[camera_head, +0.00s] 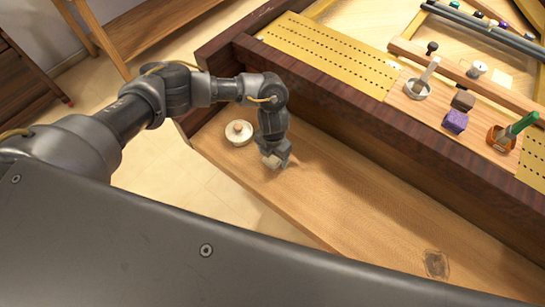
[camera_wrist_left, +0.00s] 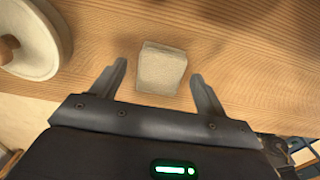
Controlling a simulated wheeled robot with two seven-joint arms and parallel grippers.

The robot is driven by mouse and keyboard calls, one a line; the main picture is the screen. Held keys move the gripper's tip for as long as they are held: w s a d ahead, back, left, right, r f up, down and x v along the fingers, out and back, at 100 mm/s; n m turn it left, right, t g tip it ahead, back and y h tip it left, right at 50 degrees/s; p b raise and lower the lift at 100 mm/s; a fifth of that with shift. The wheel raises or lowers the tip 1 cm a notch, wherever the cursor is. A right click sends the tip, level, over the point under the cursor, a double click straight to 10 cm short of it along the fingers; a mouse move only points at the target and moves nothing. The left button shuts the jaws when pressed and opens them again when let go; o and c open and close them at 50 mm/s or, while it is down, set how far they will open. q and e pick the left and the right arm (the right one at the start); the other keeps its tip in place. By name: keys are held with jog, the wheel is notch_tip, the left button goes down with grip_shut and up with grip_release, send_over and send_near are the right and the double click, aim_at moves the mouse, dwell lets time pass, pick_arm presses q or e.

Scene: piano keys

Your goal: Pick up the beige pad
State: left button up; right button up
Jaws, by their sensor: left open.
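The beige pad (camera_wrist_left: 160,72) is a small pale block lying on the wooden ledge, in the upper middle of the left wrist view. My left gripper (camera_wrist_left: 158,80) is open, with one finger to each side of the pad and gaps between fingers and pad. In the head view my left gripper (camera_head: 277,157) points down over the ledge, and the pad shows only as a small pale patch (camera_head: 270,162) at its fingertips, partly hidden. My right gripper is not in view.
A round cream dish with a knob (camera_head: 238,133) stands on the ledge (camera_head: 335,205) left of the gripper. A dark wooden rail (camera_head: 390,130) runs behind. Beyond it lie a purple block (camera_head: 455,121) and small cups. The ledge to the right is mostly clear.

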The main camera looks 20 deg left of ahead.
pick_arm(q)
jog(key=shift+f, duration=0.55)
jog(key=c, duration=1)
jog(key=shift+c, duration=0.2)
jog(key=shift+r, duration=0.1)
jog(key=shift+r, duration=0.55)
jog(key=s+d+r+b, duration=0.2)
jog(key=s+d+r, duration=0.1)
jog(key=d+r, duration=0.8)
jog(key=d, duration=0.2)
jog(key=shift+d+r+b, duration=0.3)
jog(key=shift+d+r, duration=0.05)
